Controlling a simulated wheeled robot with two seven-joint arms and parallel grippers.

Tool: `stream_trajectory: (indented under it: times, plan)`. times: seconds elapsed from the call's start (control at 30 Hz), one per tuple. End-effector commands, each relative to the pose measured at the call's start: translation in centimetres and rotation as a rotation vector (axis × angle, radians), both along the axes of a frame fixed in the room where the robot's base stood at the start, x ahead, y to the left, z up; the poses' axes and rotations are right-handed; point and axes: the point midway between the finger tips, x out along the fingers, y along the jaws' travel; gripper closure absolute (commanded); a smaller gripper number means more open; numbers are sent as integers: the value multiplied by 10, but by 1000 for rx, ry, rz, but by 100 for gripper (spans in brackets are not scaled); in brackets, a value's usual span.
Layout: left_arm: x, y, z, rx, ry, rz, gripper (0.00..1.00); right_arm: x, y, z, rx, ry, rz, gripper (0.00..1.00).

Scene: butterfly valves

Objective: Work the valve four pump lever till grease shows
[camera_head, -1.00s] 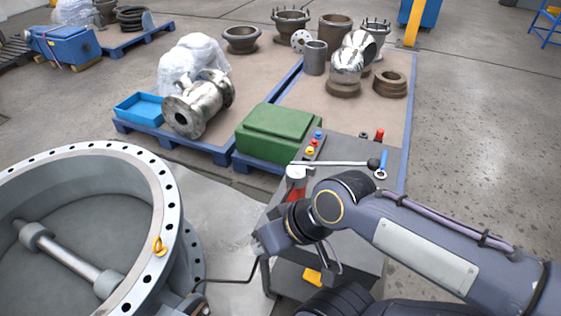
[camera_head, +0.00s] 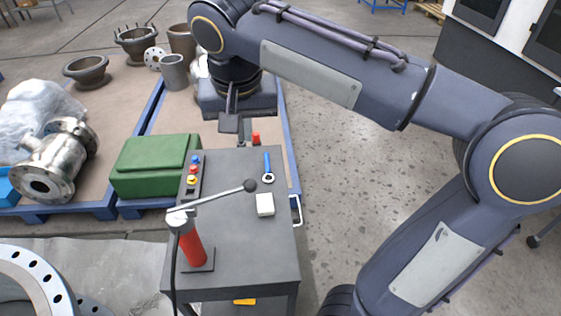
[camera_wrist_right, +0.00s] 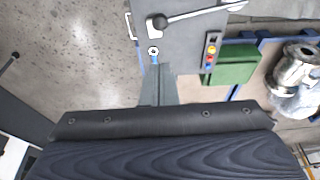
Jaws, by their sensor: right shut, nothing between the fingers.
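The red grease pump (camera_head: 192,246) stands upright on the front left of the grey cart (camera_head: 245,240). Its thin lever (camera_head: 218,197) slants up to the right across the cart top and ends in a black knob (camera_head: 250,186). My right gripper (camera_head: 240,135) is at the cart's far end, apart from the lever and empty. In the right wrist view its shut fingers (camera_wrist_right: 158,88) point toward the cart, and the lever (camera_wrist_right: 200,13) lies beyond them. A large grey valve flange (camera_head: 38,276) shows only in part at the lower left. I see no grease. My left gripper is out of view.
A blue-handled wrench (camera_head: 267,167), a white block (camera_head: 265,204) and a strip of coloured buttons (camera_head: 193,172) are on the cart. A green box (camera_head: 155,165) and a metal valve (camera_head: 55,160) are on pallets to the left. The floor right of the cart is open.

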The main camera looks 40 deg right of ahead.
Motion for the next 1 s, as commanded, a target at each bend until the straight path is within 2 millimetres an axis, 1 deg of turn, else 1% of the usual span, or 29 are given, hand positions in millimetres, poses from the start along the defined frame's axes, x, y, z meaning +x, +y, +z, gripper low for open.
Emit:
stream_trajectory:
  times: [0.33,0.47,0.57,0.8,1.0]
  plan:
    - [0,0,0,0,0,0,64,1,0,0,-1,0,-4,100]
    - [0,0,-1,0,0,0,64,3,-1,-8,-2,0,-5,100]
    - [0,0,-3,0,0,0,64,6,-4,-22,-2,2,-5,100]
    - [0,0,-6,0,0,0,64,18,-11,-71,-3,4,-3,100]
    - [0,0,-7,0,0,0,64,25,-15,-108,-2,3,-3,100]
